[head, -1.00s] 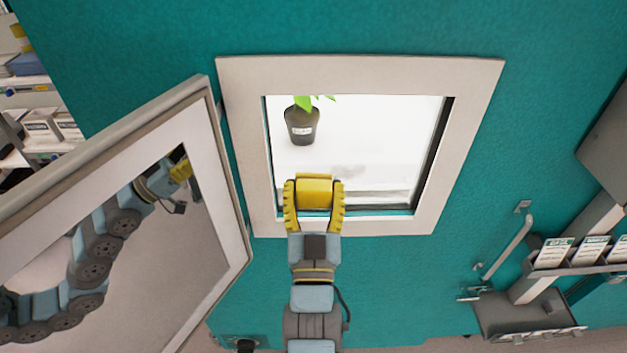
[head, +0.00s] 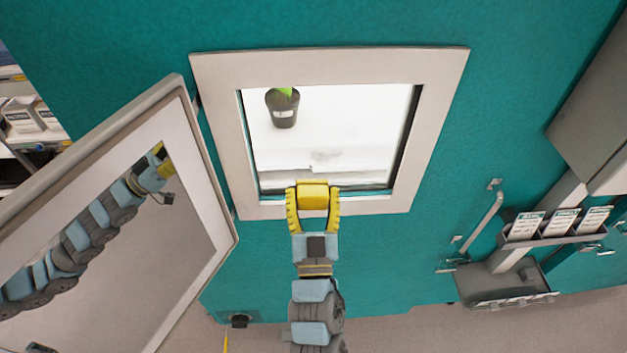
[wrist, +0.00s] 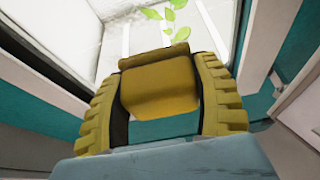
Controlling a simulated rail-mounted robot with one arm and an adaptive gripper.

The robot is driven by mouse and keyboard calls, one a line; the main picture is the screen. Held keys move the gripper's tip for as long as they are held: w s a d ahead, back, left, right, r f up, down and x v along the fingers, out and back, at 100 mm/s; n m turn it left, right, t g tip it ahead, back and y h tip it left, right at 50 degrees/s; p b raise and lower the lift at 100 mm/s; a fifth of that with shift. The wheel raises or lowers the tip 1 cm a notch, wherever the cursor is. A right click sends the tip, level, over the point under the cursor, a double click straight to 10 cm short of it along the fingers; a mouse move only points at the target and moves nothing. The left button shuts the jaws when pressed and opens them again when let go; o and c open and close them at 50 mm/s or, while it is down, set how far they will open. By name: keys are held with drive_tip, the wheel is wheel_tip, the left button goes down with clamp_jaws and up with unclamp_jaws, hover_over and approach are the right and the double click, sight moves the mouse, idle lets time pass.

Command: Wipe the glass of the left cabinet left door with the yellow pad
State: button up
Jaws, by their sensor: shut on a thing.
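My gripper (head: 313,190) has yellow ribbed fingers and is shut on the yellow pad (head: 313,197). In the head view the pad overlaps the lower edge of the cabinet's framed opening (head: 430,120); whether it touches anything is unclear. The wrist view shows the pad (wrist: 160,90) between both fingers, with the bright opening beyond. A door (head: 150,270) stands swung open at the left; its glassy panel reflects my arm. A faint grey smudge (head: 325,160) shows in the lower part of the opening, on glass or on the chamber floor; I cannot tell which.
A dark pot (head: 283,108) with a green plant stands inside the white chamber. At the right, a handle (head: 485,222) and a holder with labelled cards (head: 560,224) stick out from the teal wall. The teal wall below the opening is mostly clear.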

sight(310, 151)
drive_tip(key=shift+w+a, duration=0.2)
drive_tip(key=shift+w, duration=3.25)
drive_tip(key=shift+w+b, duration=0.4)
drive_tip(key=shift+w, duration=0.6)
